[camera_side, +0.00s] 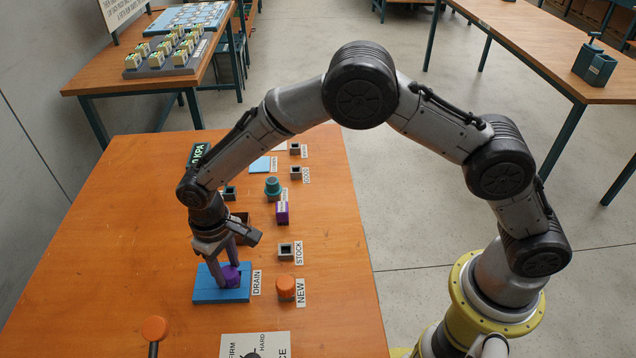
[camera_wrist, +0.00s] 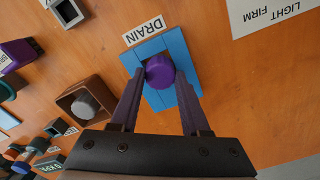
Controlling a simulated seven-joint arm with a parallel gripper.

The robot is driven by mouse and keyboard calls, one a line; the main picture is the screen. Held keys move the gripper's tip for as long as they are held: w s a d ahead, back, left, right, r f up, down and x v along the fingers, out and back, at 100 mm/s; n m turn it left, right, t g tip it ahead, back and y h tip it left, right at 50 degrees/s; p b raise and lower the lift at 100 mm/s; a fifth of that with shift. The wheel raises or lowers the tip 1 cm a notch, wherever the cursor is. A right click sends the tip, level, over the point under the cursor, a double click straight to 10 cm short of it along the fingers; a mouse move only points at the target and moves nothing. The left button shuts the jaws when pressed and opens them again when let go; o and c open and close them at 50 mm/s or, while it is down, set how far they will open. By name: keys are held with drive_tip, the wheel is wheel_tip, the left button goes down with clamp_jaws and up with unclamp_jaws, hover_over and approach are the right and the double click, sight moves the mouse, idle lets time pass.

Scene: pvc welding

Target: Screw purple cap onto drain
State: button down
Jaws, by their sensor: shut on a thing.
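The purple cap (camera_side: 231,276) is at the blue drain base (camera_side: 205,290), beside the DRAIN label. In the wrist view the purple cap (camera_wrist: 159,72) sits over the middle of the blue drain base (camera_wrist: 151,47). My gripper (camera_side: 223,274) points down at the drain with its fingers on either side of the cap. In the wrist view my gripper (camera_wrist: 159,78) is shut on the purple cap. The joint between cap and drain is hidden, so I cannot tell how far the cap is seated.
An orange cap (camera_side: 286,287) stands by the NEW label. An empty square socket (camera_side: 286,251) is by STOCK. A purple block (camera_side: 282,213) and a teal-topped part (camera_side: 273,188) stand farther back. An orange knob (camera_side: 154,328) rises near the front. The table's left side is clear.

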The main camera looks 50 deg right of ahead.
drive_tip(key=m, duration=0.4)
drive_tip(key=shift+m, duration=1)
drive_tip(key=m, duration=0.6)
drive_tip(key=shift+m, duration=1.1)
drive_tip(key=m, duration=0.3)
drive_tip(key=shift+m, duration=0.4)
drive_tip(key=shift+c, duration=1.5)
unclamp_jaws()
